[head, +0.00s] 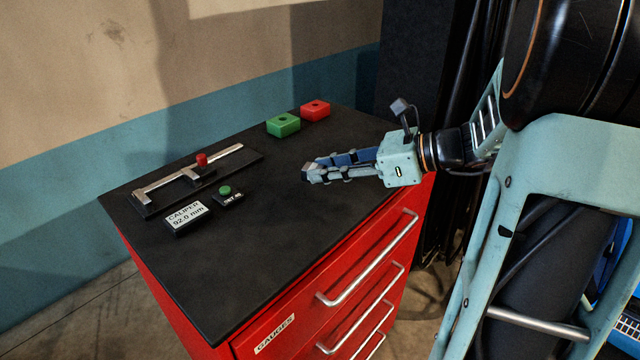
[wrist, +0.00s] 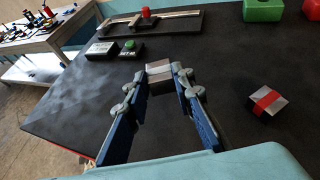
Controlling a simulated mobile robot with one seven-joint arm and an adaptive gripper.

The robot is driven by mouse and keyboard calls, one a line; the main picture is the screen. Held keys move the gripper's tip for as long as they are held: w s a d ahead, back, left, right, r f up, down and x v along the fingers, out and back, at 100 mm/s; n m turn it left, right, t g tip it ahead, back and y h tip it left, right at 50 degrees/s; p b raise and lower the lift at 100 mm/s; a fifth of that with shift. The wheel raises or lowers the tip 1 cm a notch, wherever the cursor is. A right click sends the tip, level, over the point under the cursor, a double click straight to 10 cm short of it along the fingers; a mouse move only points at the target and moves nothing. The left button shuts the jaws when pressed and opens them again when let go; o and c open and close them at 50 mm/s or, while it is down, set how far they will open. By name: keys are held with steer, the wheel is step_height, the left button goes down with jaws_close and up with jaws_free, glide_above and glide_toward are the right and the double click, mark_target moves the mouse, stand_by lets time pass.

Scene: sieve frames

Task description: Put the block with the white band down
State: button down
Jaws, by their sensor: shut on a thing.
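My gripper (wrist: 160,77) is shut on a small grey metal block (wrist: 159,84) with a pale band across it, which I take for the white band. The block sits between the fingertips, low over the black cabinet top (head: 262,235); I cannot tell whether it touches. In the head view my gripper (head: 312,172) reaches in from the right, and the block (head: 306,172) shows at its tips. A second metal block with a red band (wrist: 267,101) lies on the top, right of my gripper in the wrist view. It is hidden in the head view.
A caliper (head: 190,182) with a red knob lies on a dark base at the left. In front are a display reading 92.0 mm (head: 187,217) and a green button box (head: 228,196). Green (head: 283,125) and red (head: 315,110) holed blocks stand at the back. The front is clear.

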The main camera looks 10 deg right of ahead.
mark_target(321, 198)
steer(key=shift+w+a+f, duration=0.25)
steer(key=shift+f, duration=0.15)
steer(key=shift+w+a+f, duration=0.1)
steer(key=shift+f, duration=0.8)
steer(key=shift+w+a+f, duration=0.1)
steer(key=shift+f, duration=0.75)
steer(key=shift+f, duration=0.15)
steer(key=shift+f+b, duration=0.1)
steer(key=shift+b, duration=0.2)
steer(key=c, duration=1.7)
jaws_free()
steer(key=shift+o, duration=0.2)
steer(key=shift+r, duration=0.2)
steer(key=v, duration=1.2)
